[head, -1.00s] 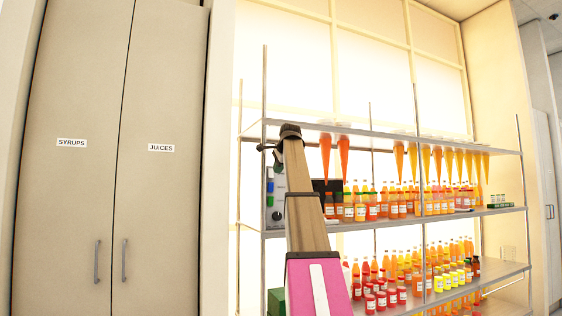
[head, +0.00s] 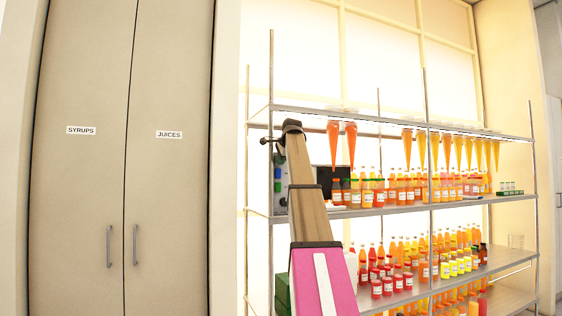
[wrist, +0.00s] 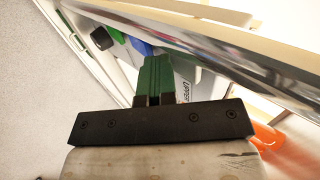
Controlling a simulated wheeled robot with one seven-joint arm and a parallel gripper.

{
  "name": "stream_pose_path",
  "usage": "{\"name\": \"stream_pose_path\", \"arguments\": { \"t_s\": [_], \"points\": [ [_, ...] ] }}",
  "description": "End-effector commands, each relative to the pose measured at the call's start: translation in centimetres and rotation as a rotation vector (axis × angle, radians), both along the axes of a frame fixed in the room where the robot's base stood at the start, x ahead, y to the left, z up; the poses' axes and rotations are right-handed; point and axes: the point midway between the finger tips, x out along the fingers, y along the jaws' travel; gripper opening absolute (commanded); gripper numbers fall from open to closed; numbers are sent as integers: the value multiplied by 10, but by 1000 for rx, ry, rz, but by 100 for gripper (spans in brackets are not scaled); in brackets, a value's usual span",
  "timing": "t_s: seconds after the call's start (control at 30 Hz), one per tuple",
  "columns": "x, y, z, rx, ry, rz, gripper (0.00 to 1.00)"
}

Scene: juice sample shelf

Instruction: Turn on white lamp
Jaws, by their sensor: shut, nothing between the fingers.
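No separate white lamp can be made out; the wall behind the shelves glows bright. A grey control box (head: 281,197) with blue and green buttons and a dark knob stands at the left end of the middle shelf, partly behind my arm. In the wrist view its blue button (wrist: 140,46), green button (wrist: 115,35) and black knob (wrist: 101,38) show just beyond my gripper (wrist: 156,62). The gripper's green fingers are together and empty. They appear close to the box, but I cannot tell whether they touch it. Any white button is not discernible.
The upper shelf's (head: 390,121) metal edge passes close to the gripper, across the wrist view. Orange funnels (head: 342,145) hang from it. Bottles and jars (head: 375,193) crowd the shelves right of my arm. Tall cupboard doors (head: 168,220) stand at the left.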

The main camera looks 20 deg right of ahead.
Motion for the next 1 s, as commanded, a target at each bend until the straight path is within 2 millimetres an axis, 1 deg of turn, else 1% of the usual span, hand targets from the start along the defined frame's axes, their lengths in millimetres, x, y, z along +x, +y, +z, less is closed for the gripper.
{"name": "stream_pose_path", "arguments": {
  "t_s": [0.33, 0.7, 1.0],
  "points": [
    [1, 0, 2, 0, -5, 0, 0],
    [1, 0, 16, -1, -6, 1, 0],
    [1, 0, 16, -1, -5, 1, 0]
  ]
}}
